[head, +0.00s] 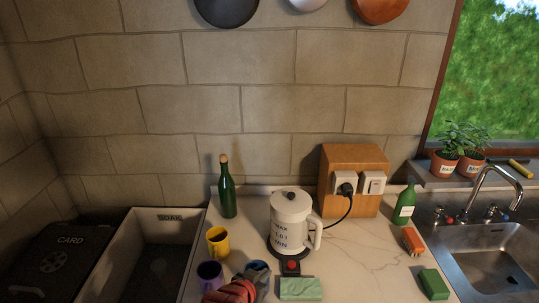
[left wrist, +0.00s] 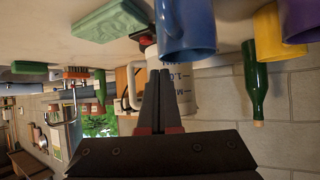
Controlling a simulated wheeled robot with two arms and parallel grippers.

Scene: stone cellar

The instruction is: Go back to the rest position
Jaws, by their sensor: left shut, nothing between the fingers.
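My left gripper (left wrist: 161,75) shows in the left wrist view, its two dark fingers pressed together with nothing between them. That view is upside down. The fingertips point toward the white kettle (left wrist: 185,98), which stands behind them. A blue mug (left wrist: 186,28) is close beside the fingertips. In the head view the kettle (head: 290,222) stands upright on its dark base. The blue mug (head: 260,273) is at the front of the counter. I cannot pick out the left gripper clearly there.
A yellow mug (head: 217,241), purple mug (head: 209,274) and green bottle (head: 228,190) stand left of the kettle. A red and dark striped thing (head: 230,292) lies at the bottom edge. The stone sink (head: 126,235) is left, the metal sink (head: 490,255) right.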

